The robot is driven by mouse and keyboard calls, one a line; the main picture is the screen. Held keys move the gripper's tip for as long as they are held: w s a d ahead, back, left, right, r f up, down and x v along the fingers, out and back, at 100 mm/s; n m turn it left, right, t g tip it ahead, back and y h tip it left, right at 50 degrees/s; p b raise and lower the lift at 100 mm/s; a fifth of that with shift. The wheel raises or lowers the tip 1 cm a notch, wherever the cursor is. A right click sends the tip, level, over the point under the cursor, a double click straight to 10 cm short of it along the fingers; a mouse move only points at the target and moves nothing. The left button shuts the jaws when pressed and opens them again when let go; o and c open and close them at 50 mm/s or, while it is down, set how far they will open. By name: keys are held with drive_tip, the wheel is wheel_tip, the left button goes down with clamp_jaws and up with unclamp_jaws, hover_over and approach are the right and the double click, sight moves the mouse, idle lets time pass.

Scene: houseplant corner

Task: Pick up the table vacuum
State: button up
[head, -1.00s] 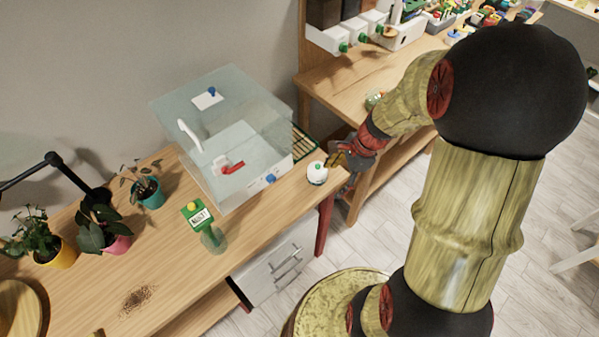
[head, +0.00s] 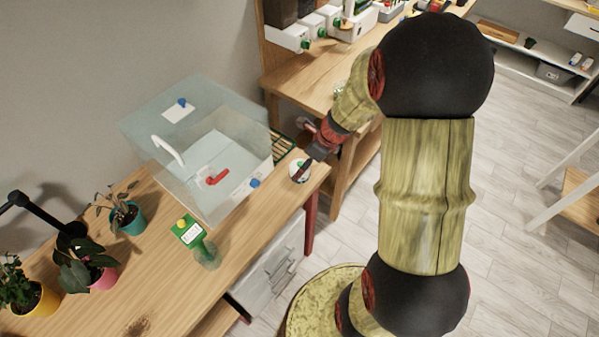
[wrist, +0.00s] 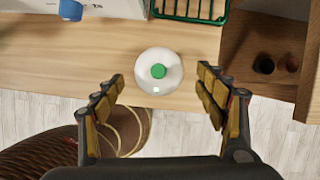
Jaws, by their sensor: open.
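The table vacuum (head: 299,171) is a small round white device with a green button on top. It sits near the right end of the wooden table, and my gripper partly covers it in the head view. In the wrist view the table vacuum (wrist: 159,71) lies ahead of the fingertips, centred between them. My gripper (wrist: 162,88) is open, with one finger on each side and nothing between them. In the head view my gripper (head: 306,162) is right above or beside the vacuum; contact cannot be told.
A clear tank (head: 196,150) with a red-handled item stands left of the vacuum. A green wire rack (wrist: 190,8) is behind it. A green-labelled bottle (head: 195,243) and potted plants stand further left. A wooden shelf unit (wrist: 262,60) is close on the right.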

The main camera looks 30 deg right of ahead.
drive_tip(key=b+x, duration=0.2)
drive_tip(key=x, duration=0.2)
drive_tip(key=shift+a+f, duration=0.15)
drive_tip(key=shift+f, duration=0.1)
drive_tip(key=shift+r, duration=0.1)
drive_tip(key=shift+c, duration=0.9)
drive_tip(key=c, duration=1.1)
drive_tip(key=shift+c, duration=0.6)
drive_tip(key=shift+r, duration=0.1)
